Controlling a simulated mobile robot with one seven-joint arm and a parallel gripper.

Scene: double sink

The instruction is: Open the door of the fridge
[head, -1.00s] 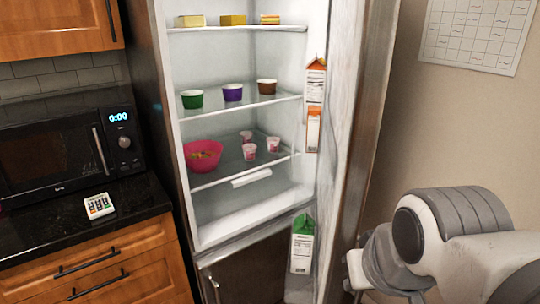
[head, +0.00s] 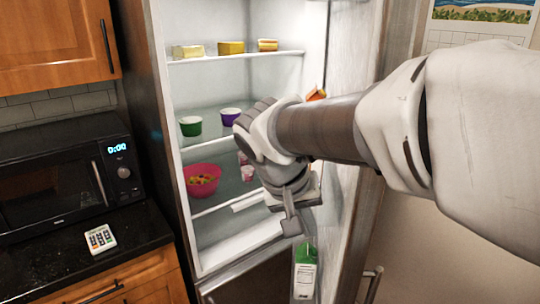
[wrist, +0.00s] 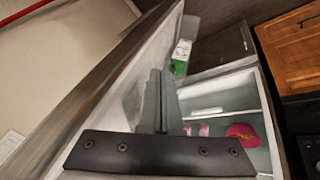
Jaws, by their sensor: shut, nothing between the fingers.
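The fridge (head: 158,110) stands in the middle of the head view with its interior exposed. Its upper door (head: 355,45) is swung open to the right, with its inner face and cartons showing. In the wrist view the door (wrist: 95,85) slants along the left, beside my fingers. My gripper (head: 291,226) is shut and empty, pointing down in front of the open fridge, on the inner side of the door. It also shows shut in the wrist view (wrist: 161,85). My arm hides part of the door and shelves. I cannot tell whether the fingers touch the door.
Cups, a pink bowl (head: 202,180) and food blocks sit on the shelves. A green-topped carton (head: 305,272) is low in the door. A microwave (head: 65,170) and a small keypad-like device (head: 100,238) are on the black counter at left. A wall lies right of the door.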

